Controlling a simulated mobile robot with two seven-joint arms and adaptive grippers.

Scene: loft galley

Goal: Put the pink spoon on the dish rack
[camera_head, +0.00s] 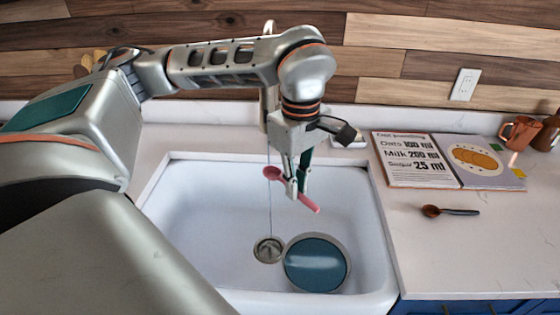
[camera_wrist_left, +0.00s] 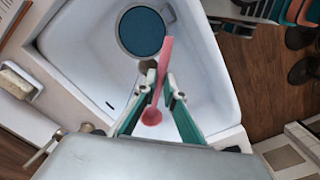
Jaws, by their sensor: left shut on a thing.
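The pink spoon (camera_head: 309,203) is held in my left gripper (camera_head: 296,187) above the sink, with its bowl to the left and its handle slanting down to the right. In the left wrist view the spoon (camera_wrist_left: 164,65) lies between the fingertips of my left gripper (camera_wrist_left: 160,92), bowl nearer the palm. The left gripper is shut on it. My right gripper is not in view. I see no dish rack in either view.
On the right counter (camera_head: 450,255) lie an open recipe book (camera_head: 415,175) and a brown spoon (camera_head: 450,211). A copper mug (camera_head: 518,132) stands farther back.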

